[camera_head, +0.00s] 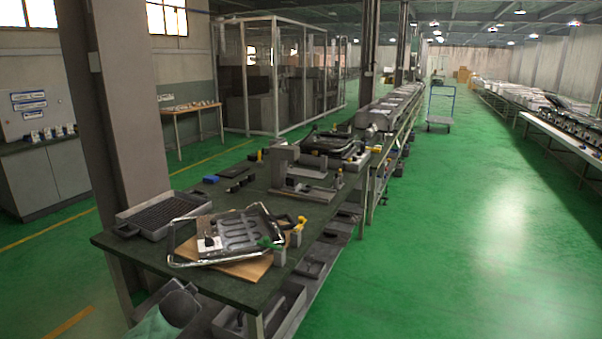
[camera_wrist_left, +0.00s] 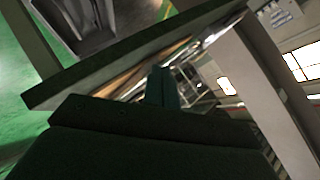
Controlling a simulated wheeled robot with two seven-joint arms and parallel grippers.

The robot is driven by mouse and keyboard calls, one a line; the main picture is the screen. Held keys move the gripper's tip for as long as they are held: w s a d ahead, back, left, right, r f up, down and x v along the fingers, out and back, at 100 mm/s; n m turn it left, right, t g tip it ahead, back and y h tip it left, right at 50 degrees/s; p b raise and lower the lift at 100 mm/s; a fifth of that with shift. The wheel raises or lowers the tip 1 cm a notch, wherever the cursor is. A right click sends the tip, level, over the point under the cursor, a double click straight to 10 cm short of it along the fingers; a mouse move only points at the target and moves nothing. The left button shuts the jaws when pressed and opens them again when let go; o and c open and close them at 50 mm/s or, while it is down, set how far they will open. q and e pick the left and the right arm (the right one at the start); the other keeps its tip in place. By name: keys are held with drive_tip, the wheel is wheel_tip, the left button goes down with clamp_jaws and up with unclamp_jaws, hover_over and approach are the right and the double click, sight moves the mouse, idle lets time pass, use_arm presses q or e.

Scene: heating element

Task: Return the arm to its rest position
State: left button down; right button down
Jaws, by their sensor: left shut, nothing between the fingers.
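My left gripper (camera_wrist_left: 163,85) shows in the left wrist view as a dark body along the bottom with narrow fingers standing up from it. The fingers are shut and hold nothing. Behind them the edge of the workbench (camera_wrist_left: 115,62) runs diagonally, with a strip of wooden board (camera_wrist_left: 125,80) beyond it. My right gripper is in neither view.
The dark-topped workbench (camera_head: 125,240) carries a metal-framed heating element tray (camera_head: 238,232) on a wooden board (camera_head: 265,267), a black slotted tray (camera_head: 160,213) and a metal fixture (camera_head: 285,165). Grey bins (camera_head: 290,312) sit below. Green floor (camera_head: 450,240) is clear at right.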

use_arm(q)
drive_tip(key=s+d+f+n+g+h, duration=0.1)
drive_tip(key=s+d+f+g, duration=0.2)
drive_tip(key=s, duration=1.3)
drive_tip(key=s+d+f+n+g+h, duration=0.2)
drive_tip(key=s+d+f, duration=0.7)
drive_tip(key=s+f, duration=0.5)
drive_tip(key=s+d+f+n+g+h, duration=0.2)
drive_tip(key=s+d+f+g, duration=0.3)
drive_tip(key=s, duration=1.3)
wheel_tip(320, 180, down, 4)
drive_tip(key=shift+s+d, duration=0.25)
drive_tip(key=shift+d, duration=0.45)
